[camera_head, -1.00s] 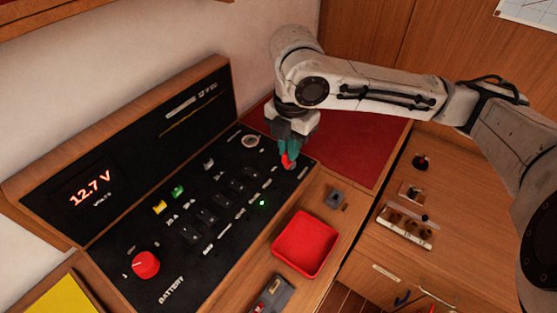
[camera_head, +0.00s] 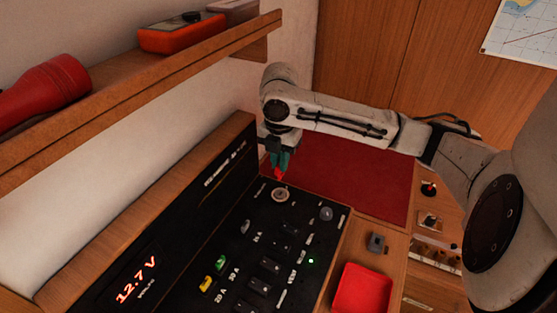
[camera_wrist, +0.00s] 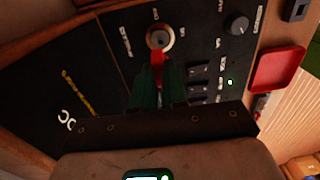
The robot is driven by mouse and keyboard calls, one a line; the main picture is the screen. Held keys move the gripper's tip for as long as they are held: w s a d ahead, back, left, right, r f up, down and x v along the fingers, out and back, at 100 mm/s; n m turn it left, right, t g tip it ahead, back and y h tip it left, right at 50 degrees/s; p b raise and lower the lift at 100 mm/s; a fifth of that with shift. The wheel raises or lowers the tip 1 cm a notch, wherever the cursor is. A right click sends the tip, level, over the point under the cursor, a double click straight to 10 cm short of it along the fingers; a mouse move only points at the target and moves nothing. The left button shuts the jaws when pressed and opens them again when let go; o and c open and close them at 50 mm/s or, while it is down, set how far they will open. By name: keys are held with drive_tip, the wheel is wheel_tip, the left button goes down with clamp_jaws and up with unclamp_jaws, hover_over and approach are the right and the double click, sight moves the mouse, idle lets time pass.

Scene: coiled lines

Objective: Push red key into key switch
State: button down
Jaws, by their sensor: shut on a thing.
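My gripper (camera_head: 280,162) is shut on the red key (camera_head: 278,174), its green fingers pointing down at the far end of the black panel. The key switch (camera_head: 280,195) is a round, pale metal ring on the panel, just below the key in the head view, with a small gap between them. In the wrist view the key (camera_wrist: 156,58) sticks out from the fingers (camera_wrist: 157,78), and its tip overlaps the near edge of the switch (camera_wrist: 160,37). The fingers hide part of the key; I cannot tell its exact height above the panel.
The black panel (camera_head: 225,240) carries several switches, a grey knob (camera_head: 326,213) and a 12.7 V display (camera_head: 137,280). A red tray (camera_head: 362,290) lies to its right. A wooden shelf (camera_head: 150,75) with a red flashlight (camera_head: 45,90) overhangs the left. The red mat (camera_head: 350,175) is clear.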

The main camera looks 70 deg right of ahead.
drive_tip(key=shift+f+b, duration=1.8)
drive_tip(key=shift+f, duration=0.65)
drive_tip(key=shift+s+f+b, duration=0.1)
drive_tip(key=shift+f+b, duration=0.9)
drive_tip(key=shift+f, duration=0.6)
idle(1.4)
drive_tip(key=c, duration=1.1)
unclamp_jaws()
drive_tip(key=shift+r, duration=0.1)
wheel_tip(320, 180, up, 11)
drive_tip(key=shift+f, duration=0.2)
